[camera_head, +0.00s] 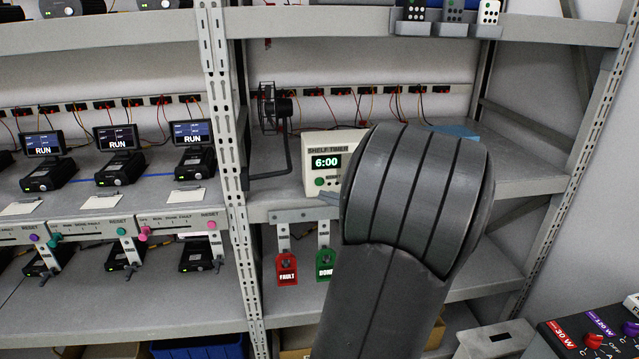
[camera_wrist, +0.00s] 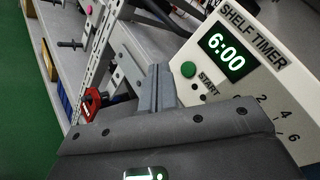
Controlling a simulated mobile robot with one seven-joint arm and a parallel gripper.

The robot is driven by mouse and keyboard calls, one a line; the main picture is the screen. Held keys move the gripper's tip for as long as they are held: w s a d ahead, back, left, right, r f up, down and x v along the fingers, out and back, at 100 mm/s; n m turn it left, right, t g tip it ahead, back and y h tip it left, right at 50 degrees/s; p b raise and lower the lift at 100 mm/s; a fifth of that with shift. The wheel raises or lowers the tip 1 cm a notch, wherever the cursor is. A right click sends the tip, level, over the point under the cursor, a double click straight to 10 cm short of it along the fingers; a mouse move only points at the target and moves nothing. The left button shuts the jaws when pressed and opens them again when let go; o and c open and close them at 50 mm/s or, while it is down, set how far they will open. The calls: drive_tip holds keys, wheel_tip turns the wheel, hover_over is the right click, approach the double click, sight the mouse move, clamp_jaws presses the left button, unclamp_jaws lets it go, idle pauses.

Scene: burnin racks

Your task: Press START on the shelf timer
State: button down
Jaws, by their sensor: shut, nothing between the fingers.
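The shelf timer (camera_head: 320,146) is a cream box on the middle shelf of the right rack, partly hidden behind my arm in the head view. Its display reads 6:00. In the wrist view the timer (camera_wrist: 262,84) fills the upper right, with a dial scale at its lower right. The round green START button (camera_wrist: 188,69) is on its face, left of and below the display; it also shows in the head view (camera_head: 320,182). My gripper (camera_wrist: 152,72) is shut and empty. Its tips are left of the button in the wrist view; contact is not visible.
A red FAULT tag (camera_head: 287,270) and a green DONE tag (camera_head: 325,264) hang below the shelf edge. A small fan (camera_head: 268,108) on a bent arm stands left of the timer. The upright post (camera_head: 225,150) is further left. Several RUN units line the left rack.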

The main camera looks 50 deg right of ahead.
drive_tip(key=shift+w+d, duration=1.1)
drive_tip(key=shift+w, duration=0.05)
idle(1.3)
drive_tip(key=shift+w+d, duration=0.25)
drive_tip(key=shift+d, duration=0.05)
drive_tip(key=shift+w+d, duration=0.3)
idle(0.7)
drive_tip(key=shift+a, duration=0.1)
drive_tip(key=shift+s+a, duration=0.5)
drive_tip(key=shift+s, duration=0.1)
drive_tip(key=shift+s+a, duration=0.1)
drive_tip(key=s+a, duration=0.3)
drive_tip(key=shift+s+a, duration=0.15)
drive_tip(key=shift+a, duration=0.05)
idle(0.5)
